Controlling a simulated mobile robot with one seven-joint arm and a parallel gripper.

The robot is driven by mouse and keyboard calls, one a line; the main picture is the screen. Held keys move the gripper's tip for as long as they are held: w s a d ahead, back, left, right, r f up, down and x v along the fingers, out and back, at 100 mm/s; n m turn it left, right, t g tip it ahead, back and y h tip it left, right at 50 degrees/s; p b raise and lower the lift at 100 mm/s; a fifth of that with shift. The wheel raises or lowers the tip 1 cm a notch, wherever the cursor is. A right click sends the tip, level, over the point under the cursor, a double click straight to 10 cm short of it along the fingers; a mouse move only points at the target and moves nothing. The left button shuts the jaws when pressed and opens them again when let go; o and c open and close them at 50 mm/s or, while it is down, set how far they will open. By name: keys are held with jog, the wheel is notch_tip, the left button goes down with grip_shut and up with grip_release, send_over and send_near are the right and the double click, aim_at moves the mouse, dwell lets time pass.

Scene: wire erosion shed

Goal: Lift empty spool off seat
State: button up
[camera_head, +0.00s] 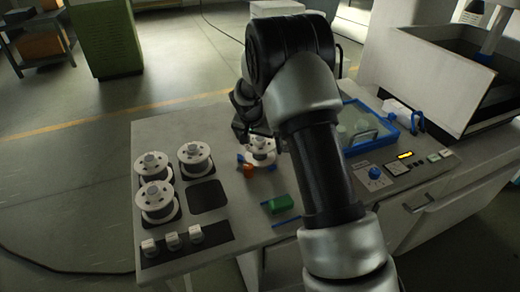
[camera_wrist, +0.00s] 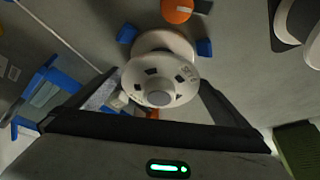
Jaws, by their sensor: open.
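A white spool (camera_head: 262,150) with a round hub and slotted flange sits near the middle of the bench, partly hidden behind my arm in the head view. In the wrist view the spool (camera_wrist: 160,82) lies between the two dark fingers of my gripper (camera_wrist: 155,110), which are spread apart on either side of it. Blue seat pieces (camera_wrist: 204,47) show beside the spool. I cannot tell whether the fingers touch it.
Several white spools (camera_head: 194,159) stand on dark pads at the bench's left, beside one bare dark pad (camera_head: 208,194). An orange knob-like piece (camera_head: 249,171) and a green block (camera_head: 280,204) are close by. A blue-framed clear-lidded box (camera_head: 384,112) and control panel (camera_head: 376,173) lie right.

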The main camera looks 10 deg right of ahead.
jog(key=c, duration=1.2)
jog(key=shift+o, duration=0.2)
jog(key=shift+r, duration=0.1)
